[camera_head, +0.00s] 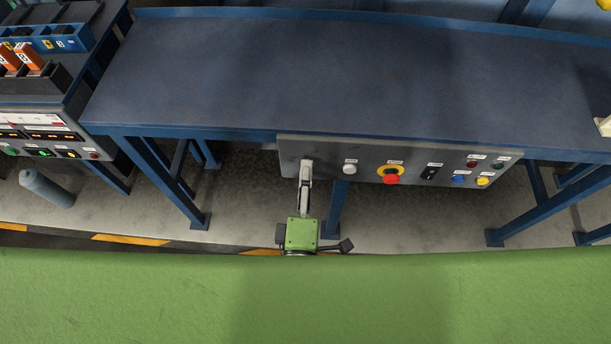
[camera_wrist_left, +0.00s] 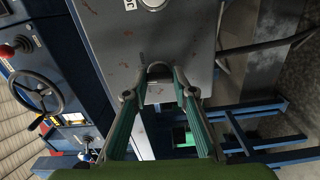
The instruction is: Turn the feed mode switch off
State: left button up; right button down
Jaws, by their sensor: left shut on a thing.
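The grey control panel (camera_head: 331,151) hangs under the front edge of the blue table. My left gripper (camera_head: 306,165) is at the panel's left end in the head view and hides the control there. My right gripper is in neither view.
To the right on the panel are a white knob (camera_head: 350,168), a red emergency stop (camera_head: 391,178), a black switch (camera_head: 429,173) and several coloured buttons. The blue tabletop (camera_head: 350,80) is mostly bare. A second console (camera_head: 50,130) stands at the left.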

pick_arm(q)
jog(key=shift+n, duration=0.4)
jog(key=o, duration=1.1)
jog(key=s, duration=1.2)
jog(key=shift+a, duration=0.4)
